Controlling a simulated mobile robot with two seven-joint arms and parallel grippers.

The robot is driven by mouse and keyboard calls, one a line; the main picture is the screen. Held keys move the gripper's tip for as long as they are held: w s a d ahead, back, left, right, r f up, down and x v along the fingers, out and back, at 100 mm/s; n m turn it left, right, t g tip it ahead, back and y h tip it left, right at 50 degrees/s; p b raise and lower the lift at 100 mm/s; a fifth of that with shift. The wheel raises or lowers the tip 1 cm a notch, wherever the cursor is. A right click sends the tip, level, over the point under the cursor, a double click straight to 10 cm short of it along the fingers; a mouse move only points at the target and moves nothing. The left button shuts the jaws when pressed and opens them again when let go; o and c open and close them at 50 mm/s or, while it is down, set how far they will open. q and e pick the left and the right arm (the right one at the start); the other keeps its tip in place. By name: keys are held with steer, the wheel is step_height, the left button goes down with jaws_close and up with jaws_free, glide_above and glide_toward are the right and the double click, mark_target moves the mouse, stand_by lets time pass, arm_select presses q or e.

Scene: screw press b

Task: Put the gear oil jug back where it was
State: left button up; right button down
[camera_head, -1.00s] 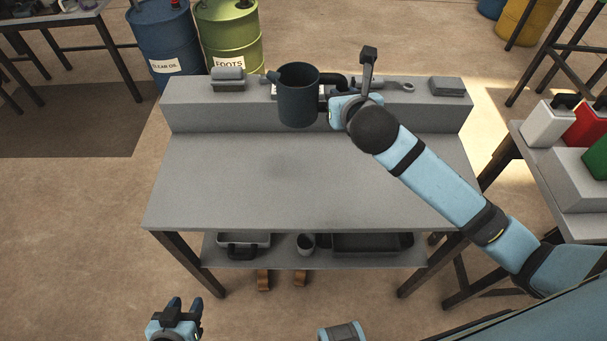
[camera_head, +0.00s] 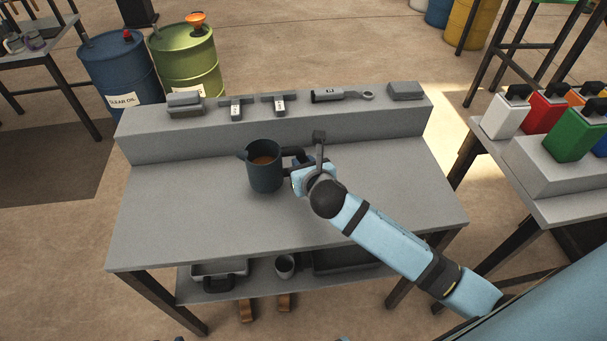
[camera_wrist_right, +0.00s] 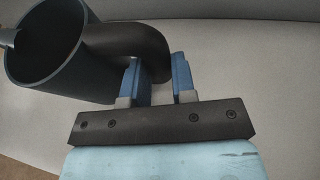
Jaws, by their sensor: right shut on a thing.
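A dark blue-grey jug (camera_head: 262,178) with brown liquid inside is upright over the middle of the grey bench top, in front of the raised back ledge. I cannot tell whether its base touches the bench. My right gripper (camera_head: 298,168) is shut on the jug's black handle, on the jug's right side. In the right wrist view the jug (camera_wrist_right: 45,60) is at upper left, and its handle (camera_wrist_right: 135,42) curves between the two blue fingers (camera_wrist_right: 160,78). No label shows on the jug. My left gripper is not in view.
The ledge (camera_head: 270,125) carries several tools and grey blocks. The bench top (camera_head: 180,220) is otherwise clear. A lower shelf holds a grey cup (camera_head: 284,266) and trays. Blue (camera_head: 118,75) and green (camera_head: 185,60) drums stand behind left. Coloured cans, including a green one (camera_head: 574,135), stand on the right table.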

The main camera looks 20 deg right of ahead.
step_height(320, 180, down, 3)
steer(key=shift+f, duration=0.1)
steer(key=c, duration=0.9)
jaws_free()
steer(key=shift+c, duration=0.2)
steer(key=shift+s+r, duration=0.2)
steer(key=shift+s, duration=0.1)
steer(key=d+v, duration=0.1)
steer(key=v, duration=1)
steer(key=shift+s+a+r+p, duration=0.15)
steer(key=shift+a+p, duration=0.25)
steer(key=shift+a, duration=0.1)
